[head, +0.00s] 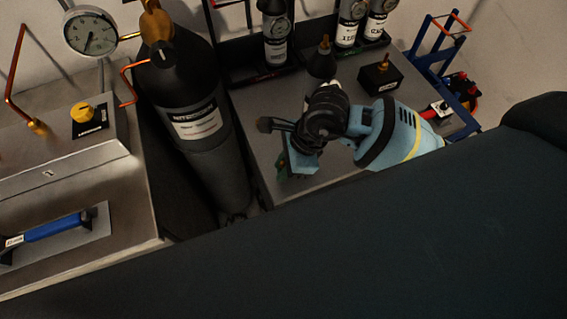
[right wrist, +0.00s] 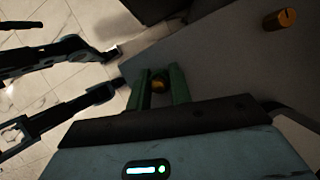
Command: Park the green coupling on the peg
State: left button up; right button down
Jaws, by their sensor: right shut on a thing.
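The green coupling (head: 282,168) shows as a small dark green patch at the end of my right gripper (head: 290,163). In the right wrist view, two upright green parts (right wrist: 178,88) flank a brass-coloured piece; I cannot clearly tell coupling from fingers there. The right gripper is shut on the coupling, over the near left part of the grey bench top. A black block with a short brass post (head: 381,76), which looks like the peg, stands further back to the right, apart from the gripper. My left gripper is not in view.
A tall dark nitrogen cylinder (head: 195,100) stands left of the grey bench (head: 250,115). Several labelled bottles (head: 277,35) stand in a rack behind. A blue frame (head: 425,55) is at the right. A brass cylinder (right wrist: 280,19) shows in the right wrist view. My dark arm covers the foreground.

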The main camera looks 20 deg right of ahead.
jog(key=c, duration=0.9)
grip_release()
jog(key=shift+o, duration=0.2)
jog(key=shift+r, duration=0.1)
jog(key=v, duration=0.7)
jog(key=shift+r, duration=0.3)
jog(key=shift+d, duration=0.15)
